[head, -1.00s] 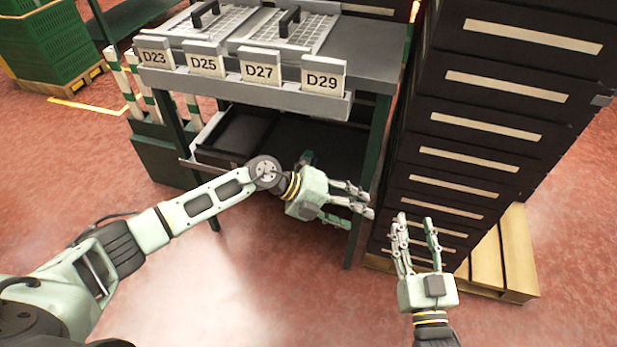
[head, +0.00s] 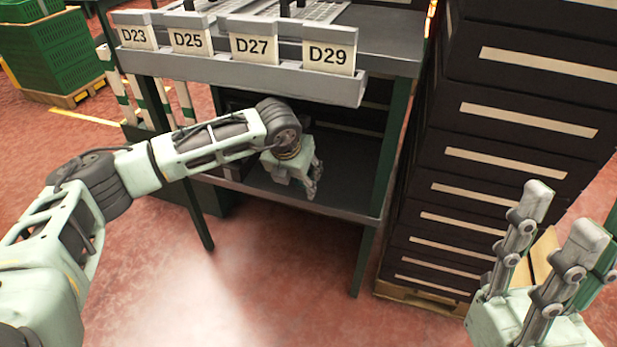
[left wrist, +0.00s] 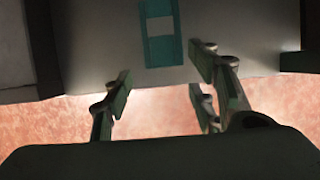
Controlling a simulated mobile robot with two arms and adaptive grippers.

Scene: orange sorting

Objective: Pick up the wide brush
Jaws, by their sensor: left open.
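A flat teal object with a pale patch (left wrist: 160,36) lies on a grey surface in the left wrist view, ahead of the fingers. It may be the wide brush, but I cannot make out bristles. My left gripper (head: 312,188) reaches over the lower shelf under the bench. In the left wrist view (left wrist: 165,75) its fingers are apart with nothing between them, and the teal object is beyond the fingertips. The head view does not show the teal object. My right gripper (head: 565,215) has its fingers apart and empty at the lower right.
The lower shelf (head: 345,190) sits under a bench with labels D23 to D29 along its front edge (head: 190,68). A bench leg (head: 362,262) stands right of the left gripper. A tall stack of dark crates (head: 455,155) stands to the right. Open red floor lies in front.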

